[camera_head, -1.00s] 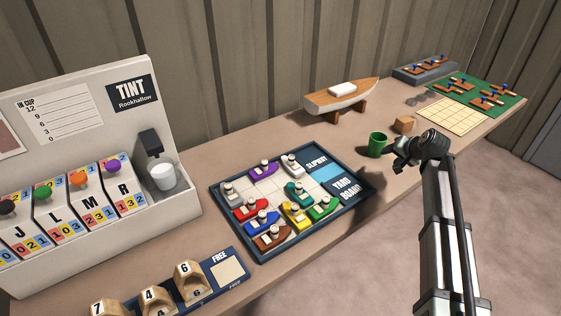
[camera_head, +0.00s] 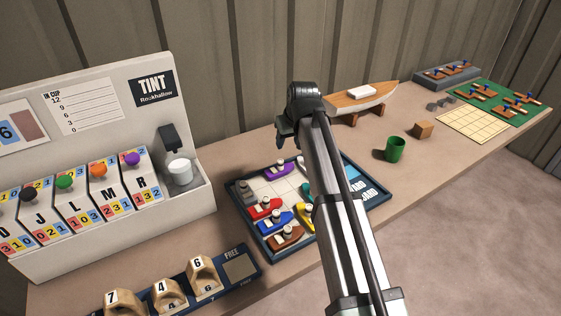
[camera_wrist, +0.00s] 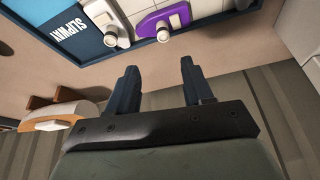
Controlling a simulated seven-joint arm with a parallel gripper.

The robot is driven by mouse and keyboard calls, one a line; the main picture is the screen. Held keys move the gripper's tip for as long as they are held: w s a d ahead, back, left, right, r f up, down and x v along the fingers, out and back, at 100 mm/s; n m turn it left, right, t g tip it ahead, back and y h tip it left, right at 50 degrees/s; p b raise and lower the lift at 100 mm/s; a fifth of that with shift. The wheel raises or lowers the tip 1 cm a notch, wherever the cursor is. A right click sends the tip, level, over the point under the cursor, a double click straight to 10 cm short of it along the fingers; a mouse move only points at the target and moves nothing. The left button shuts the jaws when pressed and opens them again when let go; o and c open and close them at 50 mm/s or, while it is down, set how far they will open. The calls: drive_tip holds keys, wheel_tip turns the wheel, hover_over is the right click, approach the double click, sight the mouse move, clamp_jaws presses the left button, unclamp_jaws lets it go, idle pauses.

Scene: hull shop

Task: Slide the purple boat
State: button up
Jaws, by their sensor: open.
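The purple boat (camera_head: 277,168) lies on the slipway tray (camera_head: 244,217), near its far edge, with a small white-grey cabin. In the wrist view the purple boat (camera_wrist: 163,22) is at the upper middle, beside a white boat (camera_wrist: 105,20). My gripper (camera_wrist: 158,72) is open and empty, its two fingers apart and pointing toward the tray edge, short of the purple boat. In the head view my gripper is above the tray's far side, and my arm hides the tray's middle and right, including the white boat.
Red (camera_head: 264,208), blue (camera_head: 275,222) and brown (camera_head: 287,236) boats share the tray. A wooden model boat (camera_head: 362,97) stands behind it. A green cup (camera_head: 395,149) and wooden block (camera_head: 424,129) are to the right. The tint machine (camera_head: 110,150) stands left.

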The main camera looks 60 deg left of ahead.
sight(280, 161)
drive_tip(key=x, duration=1.3)
drive_tip(key=shift+s+a+f, duration=0.15)
drive_tip(key=shift+s+f, duration=0.2)
drive_tip(key=shift+c, duration=0.2)
clamp_jaws()
